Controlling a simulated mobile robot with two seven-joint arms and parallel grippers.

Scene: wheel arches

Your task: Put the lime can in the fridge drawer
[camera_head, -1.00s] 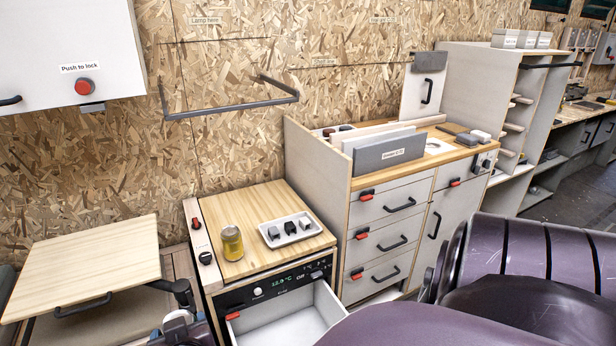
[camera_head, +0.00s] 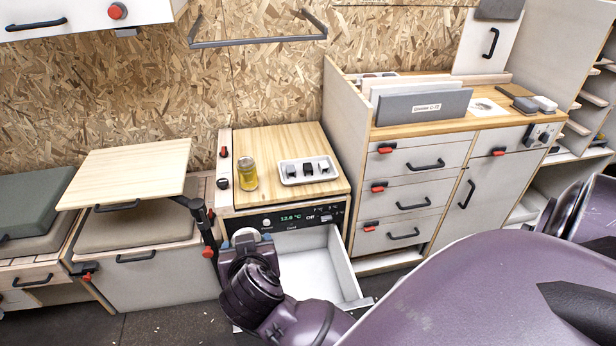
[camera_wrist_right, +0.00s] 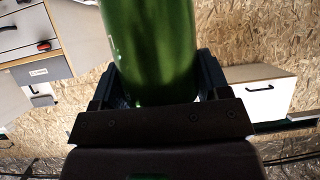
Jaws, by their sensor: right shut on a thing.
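The lime can (camera_wrist_right: 150,45) is green and fills the upper middle of the right wrist view; its far end is cut off by the frame edge. My right gripper (camera_wrist_right: 155,88) is shut on it, one finger on each side. The fridge drawer (camera_head: 345,262) is pulled open below the wooden counter and looks empty where I see inside.
A wooden swivel table (camera_head: 130,170) is on the left. A cabinet with several drawers (camera_head: 405,200) stands right. My large purple arm covers the lower right.

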